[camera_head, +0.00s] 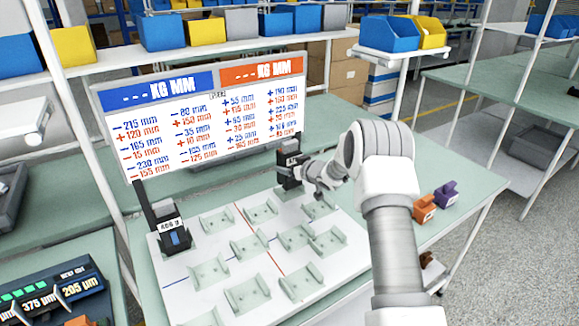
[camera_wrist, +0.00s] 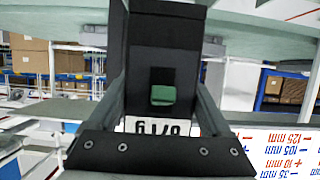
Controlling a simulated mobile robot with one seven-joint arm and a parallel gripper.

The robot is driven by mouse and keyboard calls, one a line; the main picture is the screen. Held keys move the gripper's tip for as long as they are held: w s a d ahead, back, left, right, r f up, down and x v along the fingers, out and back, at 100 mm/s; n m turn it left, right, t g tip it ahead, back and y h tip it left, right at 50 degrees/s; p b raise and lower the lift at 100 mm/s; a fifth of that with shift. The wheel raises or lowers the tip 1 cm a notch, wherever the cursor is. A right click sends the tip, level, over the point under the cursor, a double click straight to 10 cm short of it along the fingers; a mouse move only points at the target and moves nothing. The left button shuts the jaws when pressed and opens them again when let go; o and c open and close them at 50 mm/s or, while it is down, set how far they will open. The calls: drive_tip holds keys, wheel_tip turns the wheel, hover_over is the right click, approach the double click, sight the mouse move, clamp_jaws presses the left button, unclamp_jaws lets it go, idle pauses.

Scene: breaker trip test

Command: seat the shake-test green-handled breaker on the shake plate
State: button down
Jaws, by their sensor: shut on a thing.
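My gripper (camera_head: 302,173) is shut on a black breaker (camera_head: 287,166) at the far right edge of the shake plate, in front of the sign board. In the wrist view the breaker (camera_wrist: 170,55) fills the space between the fingers of my gripper (camera_wrist: 160,85). Its small green handle (camera_wrist: 163,94) and an upside-down white label (camera_wrist: 158,126) show there. The white shake plate (camera_head: 180,287) carries several pale, see-through cradles, such as one in the middle (camera_head: 249,246). I cannot tell whether the held breaker touches the plate or a cradle.
Another dark breaker (camera_head: 174,238), labelled 466 g, stands at the plate's left back corner. The sign board (camera_head: 205,115) rises behind the plate. Orange (camera_head: 424,209) and purple (camera_head: 446,195) pieces sit on the bench to the right. A readout panel (camera_head: 50,293) is at lower left.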

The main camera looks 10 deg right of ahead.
drive_tip(key=shift+f+b, duration=1.35)
drive_tip(key=shift+f, duration=0.35)
drive_tip(key=shift+c, duration=0.4)
unclamp_jaws()
drive_tip(key=shift+o, duration=0.4)
drive_tip(key=shift+f, duration=0.15)
drive_tip(key=v, duration=1.7)
drive_tip(key=shift+r, duration=0.25)
drive_tip(key=shift+s+d, duration=0.15)
